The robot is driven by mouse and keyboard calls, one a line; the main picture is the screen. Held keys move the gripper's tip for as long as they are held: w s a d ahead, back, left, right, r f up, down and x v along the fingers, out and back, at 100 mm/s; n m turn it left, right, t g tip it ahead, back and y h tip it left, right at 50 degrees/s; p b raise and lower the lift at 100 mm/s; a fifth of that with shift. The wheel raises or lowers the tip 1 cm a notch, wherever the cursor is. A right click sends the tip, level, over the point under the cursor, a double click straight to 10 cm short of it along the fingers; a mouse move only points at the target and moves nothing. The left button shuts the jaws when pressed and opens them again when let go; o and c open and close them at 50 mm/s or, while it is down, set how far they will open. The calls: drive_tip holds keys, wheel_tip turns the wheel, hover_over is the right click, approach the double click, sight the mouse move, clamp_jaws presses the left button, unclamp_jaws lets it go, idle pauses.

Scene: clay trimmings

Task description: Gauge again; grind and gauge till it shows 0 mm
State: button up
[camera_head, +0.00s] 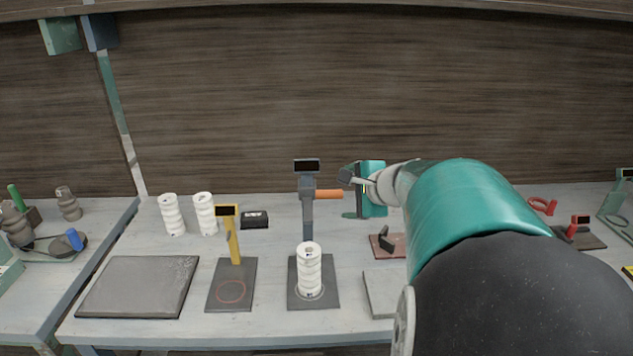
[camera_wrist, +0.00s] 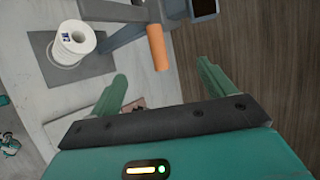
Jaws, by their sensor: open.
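A grey gauge stand (camera_head: 308,215) with a dark display (camera_head: 306,166) and an orange handle (camera_head: 329,194) stands mid-table. The display's reading is too small to make out. A white ribbed clay piece (camera_head: 310,272) stands upright on the stand's dark base plate (camera_head: 326,299); it also shows in the wrist view (camera_wrist: 75,40). My gripper (camera_head: 347,196) is open and empty at the handle's right end. In the wrist view, the orange handle (camera_wrist: 157,45) lies just ahead of the gap between my fingers (camera_wrist: 161,74), apparently apart from them.
Left of the stand are a yellow post (camera_head: 235,245) with a display and ring-marked plate, and a flat grey slab (camera_head: 138,287). Two white ribbed pieces (camera_head: 172,214) and a black box (camera_head: 254,219) stand behind. A reddish plate (camera_head: 380,253) with a dark part is below my gripper.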

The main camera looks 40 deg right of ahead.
sight(337, 195)
drive_tip(key=x, duration=0.7)
drive_tip(key=shift+w+f, duration=0.1)
drive_tip(key=shift+w, duration=0.05)
clamp_jaws()
drive_tip(key=shift+f, duration=0.1)
idle(0.3)
wheel_tip(337, 195, down, 8)
idle(1.3)
drive_tip(key=shift+f, duration=0.55)
idle(2.7)
